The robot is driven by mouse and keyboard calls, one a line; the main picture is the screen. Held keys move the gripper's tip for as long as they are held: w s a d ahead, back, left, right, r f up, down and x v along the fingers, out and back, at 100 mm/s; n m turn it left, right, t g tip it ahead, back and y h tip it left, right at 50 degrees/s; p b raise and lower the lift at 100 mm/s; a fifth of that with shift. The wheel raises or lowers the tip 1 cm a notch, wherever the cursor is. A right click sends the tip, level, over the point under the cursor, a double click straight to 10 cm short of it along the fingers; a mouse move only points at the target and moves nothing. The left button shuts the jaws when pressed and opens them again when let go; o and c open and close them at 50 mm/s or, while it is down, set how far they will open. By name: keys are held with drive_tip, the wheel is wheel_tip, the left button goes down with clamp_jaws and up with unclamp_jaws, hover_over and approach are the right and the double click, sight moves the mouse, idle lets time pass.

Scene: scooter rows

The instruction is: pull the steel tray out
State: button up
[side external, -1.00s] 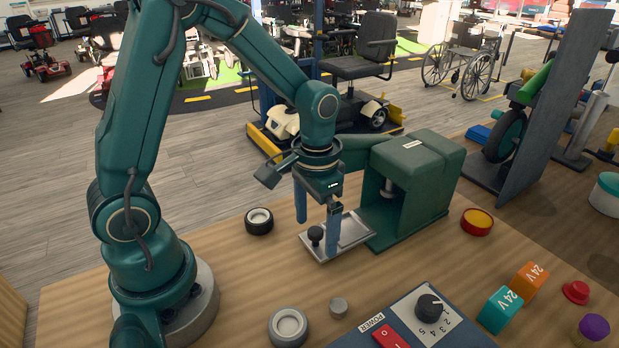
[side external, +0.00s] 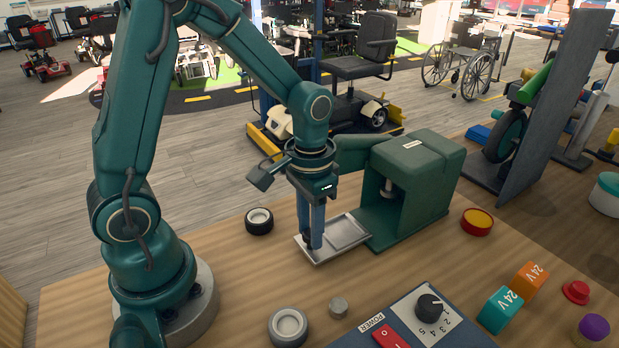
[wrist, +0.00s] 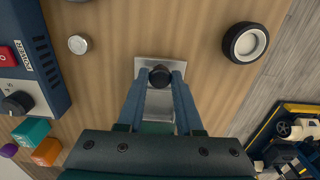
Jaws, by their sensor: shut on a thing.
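The steel tray (side external: 343,234) is a shallow metal tray, sticking out of the left side of the green housing (side external: 412,190) with its inner end at the housing's opening. My gripper (side external: 310,243) is shut on the tray's black knob at the outer end, with the fingers pointing down and hiding most of the knob in the side view. In the wrist view, the round black knob (wrist: 160,76) sits between the tips of my gripper (wrist: 160,77). The tray's pale end plate (wrist: 150,64) shows around it.
A black-rimmed wheel (side external: 259,221) lies left of the tray. A grey ring (side external: 288,326), a small metal cylinder (side external: 338,307) and the control panel (side external: 420,318) are in front. A red-yellow round dish (side external: 477,221) is right of the housing. Bare wood lies left of the tray.

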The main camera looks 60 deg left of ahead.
drive_tip(key=shift+s, duration=0.45)
idle(1.5)
drive_tip(key=o, duration=1.5)
drive_tip(key=shift+r, duration=0.1)
drive_tip(key=shift+r, duration=2.9)
